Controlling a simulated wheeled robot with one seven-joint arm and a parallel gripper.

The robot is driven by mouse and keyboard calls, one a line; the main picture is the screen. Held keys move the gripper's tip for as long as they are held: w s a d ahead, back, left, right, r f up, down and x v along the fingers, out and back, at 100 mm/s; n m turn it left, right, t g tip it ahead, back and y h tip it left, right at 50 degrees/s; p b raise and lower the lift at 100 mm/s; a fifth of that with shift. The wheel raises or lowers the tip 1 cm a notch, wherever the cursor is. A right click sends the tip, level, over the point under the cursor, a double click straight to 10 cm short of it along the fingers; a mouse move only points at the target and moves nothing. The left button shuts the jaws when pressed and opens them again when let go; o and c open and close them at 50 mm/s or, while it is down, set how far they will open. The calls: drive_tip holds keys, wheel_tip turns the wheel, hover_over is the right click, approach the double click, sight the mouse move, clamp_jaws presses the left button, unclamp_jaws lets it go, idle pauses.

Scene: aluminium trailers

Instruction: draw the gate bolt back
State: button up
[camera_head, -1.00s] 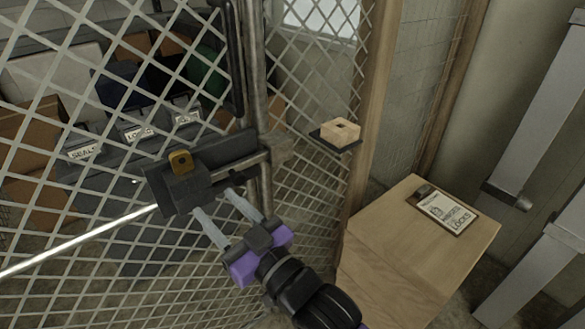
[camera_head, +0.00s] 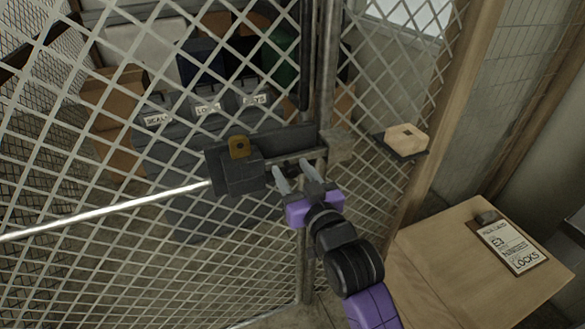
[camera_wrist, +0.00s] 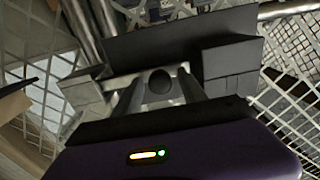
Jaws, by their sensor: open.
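The gate bolt (camera_head: 290,161) is a grey metal bar running sideways from a dark lock housing (camera_head: 241,174) to a bracket (camera_head: 338,145) on the gate post. A brass-coloured tag or padlock piece (camera_head: 239,147) sits on top of the housing. My gripper (camera_head: 293,173) is open, its two grey fingers pointing up at the bolt just right of the housing. In the wrist view, my gripper's fingers (camera_wrist: 158,95) stand apart with a dark round knob (camera_wrist: 160,82) between them, in front of the metal bar. I cannot tell if the fingers touch it.
The mesh gate (camera_head: 130,230) fills the left and middle. Behind it are labelled bins (camera_head: 205,125) and cardboard boxes (camera_head: 112,125). At right, a wooden box (camera_head: 470,265) bears a clipboard (camera_head: 512,246). A small wooden block (camera_head: 407,139) sits on a dark shelf.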

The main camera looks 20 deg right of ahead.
drive_tip(key=shift+w, duration=0.25)
clamp_jaws()
idle(1.4)
